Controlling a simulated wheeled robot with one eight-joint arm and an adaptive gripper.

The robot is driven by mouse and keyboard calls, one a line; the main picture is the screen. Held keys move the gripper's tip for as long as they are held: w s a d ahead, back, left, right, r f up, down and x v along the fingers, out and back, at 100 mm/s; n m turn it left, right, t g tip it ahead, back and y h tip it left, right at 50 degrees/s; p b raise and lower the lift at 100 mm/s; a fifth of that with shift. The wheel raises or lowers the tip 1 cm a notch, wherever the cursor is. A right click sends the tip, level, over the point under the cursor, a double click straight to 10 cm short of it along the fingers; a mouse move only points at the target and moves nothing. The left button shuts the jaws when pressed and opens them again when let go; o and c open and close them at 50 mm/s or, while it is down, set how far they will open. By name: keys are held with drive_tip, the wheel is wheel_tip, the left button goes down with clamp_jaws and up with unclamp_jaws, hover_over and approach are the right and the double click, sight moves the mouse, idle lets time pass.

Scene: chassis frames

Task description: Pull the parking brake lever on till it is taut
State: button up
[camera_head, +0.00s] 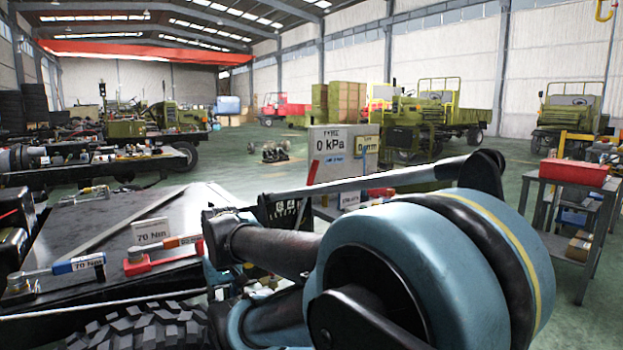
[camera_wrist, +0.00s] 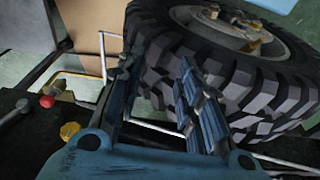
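In the wrist view my gripper (camera_wrist: 157,66) is open, its two dark blue fingers well apart with nothing seen between them. The fingers reach over the near side of a large treaded tyre (camera_wrist: 242,88). To their left, a red round knob (camera_wrist: 46,101) and a yellow knob (camera_wrist: 69,130) sit by a dark surface, apart from the fingers. I cannot tell whether the red knob belongs to the parking brake lever; no lever is clearly identifiable. In the head view my blue arm covers the lower right, and the gripper cannot be made out.
A dark bench (camera_head: 100,220) at left carries a torque wrench (camera_head: 65,267), a red-and-orange tool (camera_head: 160,258) and a "70 Nm" card (camera_head: 150,231). A tyre (camera_head: 145,327) lies below it. A pressure sign board (camera_head: 335,153) stands behind my arm.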

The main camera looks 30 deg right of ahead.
drive_tip(key=shift+o, duration=1.4)
drive_tip(key=shift+r, duration=0.1)
drive_tip(key=w+d+r+m+h, duration=0.1)
drive_tip(key=w+d+r+m, duration=0.2)
drive_tip(key=w+d+r, duration=0.4)
drive_tip(key=w+d+r+m, duration=0.2)
drive_tip(key=w+d+r, duration=0.15)
drive_tip(key=r, duration=0.45)
drive_tip(key=w+d+r+m+h, duration=0.1)
drive_tip(key=w+d+r+m, duration=0.25)
drive_tip(key=w+r, duration=0.35)
wheel_tip(320, 180, up, 16)
drive_tip(key=m+h, duration=0.2)
drive_tip(key=m, duration=0.5)
hover_over(311, 170)
drive_tip(key=s+a, duration=0.2)
drive_tip(key=a, duration=0.3)
drive_tip(key=x, duration=1.7)
drive_tip(key=shift+s, duration=0.4)
drive_tip(key=shift+c, duration=0.6)
clamp_jaws()
